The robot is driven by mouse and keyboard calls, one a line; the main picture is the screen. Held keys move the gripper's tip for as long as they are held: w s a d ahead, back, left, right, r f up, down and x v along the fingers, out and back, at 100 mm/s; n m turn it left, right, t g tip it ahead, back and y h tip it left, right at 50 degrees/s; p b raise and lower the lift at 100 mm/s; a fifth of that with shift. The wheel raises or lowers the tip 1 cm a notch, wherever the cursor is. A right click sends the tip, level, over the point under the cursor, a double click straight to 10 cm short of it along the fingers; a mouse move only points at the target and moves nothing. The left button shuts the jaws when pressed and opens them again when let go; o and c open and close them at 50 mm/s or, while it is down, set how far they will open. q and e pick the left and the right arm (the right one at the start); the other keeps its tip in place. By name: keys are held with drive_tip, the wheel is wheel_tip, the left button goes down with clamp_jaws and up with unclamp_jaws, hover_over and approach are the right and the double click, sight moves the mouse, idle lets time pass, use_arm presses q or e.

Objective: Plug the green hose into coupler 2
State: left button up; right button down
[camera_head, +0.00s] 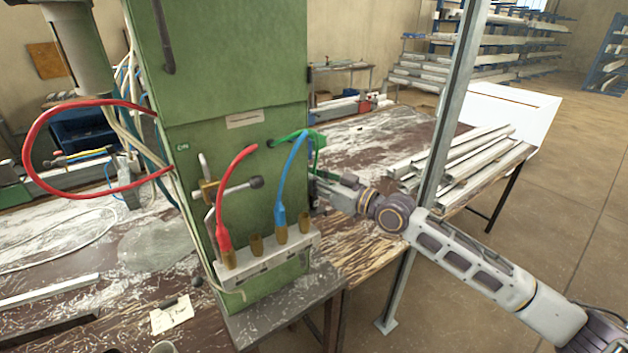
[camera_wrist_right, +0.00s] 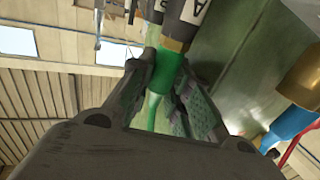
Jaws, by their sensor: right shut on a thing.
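The green hose (camera_head: 290,137) leaves the green cabinet's front and curves right, beyond the cabinet's right edge. My right gripper (camera_head: 318,184) is at that edge, partly hidden behind the cabinet. In the right wrist view my right gripper (camera_wrist_right: 172,92) is shut on the green hose's end (camera_wrist_right: 165,74). Brass couplers stand in a row on a pale block. The second from the left (camera_head: 257,246) is empty; its number is unreadable. My left gripper is out of view.
A red hose (camera_head: 230,185) ends at the first coupler, a blue hose (camera_head: 284,180) at the third. The fourth coupler (camera_head: 305,222) is empty. A steel post (camera_head: 449,115) stands close to my right arm. Metal profiles (camera_head: 465,160) lie on the bench behind it.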

drive_tip(key=shift+r+p, duration=1.3)
drive_tip(key=shift+r, duration=0.85)
idle(1.7)
drive_tip(key=shift+s+d, duration=0.15)
drive_tip(key=shift+s, duration=0.05)
idle(0.5)
drive_tip(key=shift+s+d, duration=0.4)
drive_tip(key=shift+s, duration=0.1)
drive_tip(key=shift+s, duration=0.1)
drive_tip(key=p, duration=0.1)
approach(315, 171)
drive_tip(key=shift+s+a+r, duration=0.35)
drive_tip(key=shift+s+a, duration=0.05)
drive_tip(key=shift+s, duration=0.35)
drive_tip(key=shift+s+a+r, duration=0.35)
drive_tip(key=shift+s+a, duration=0.1)
drive_tip(key=shift+s, duration=0.3)
idle(1.0)
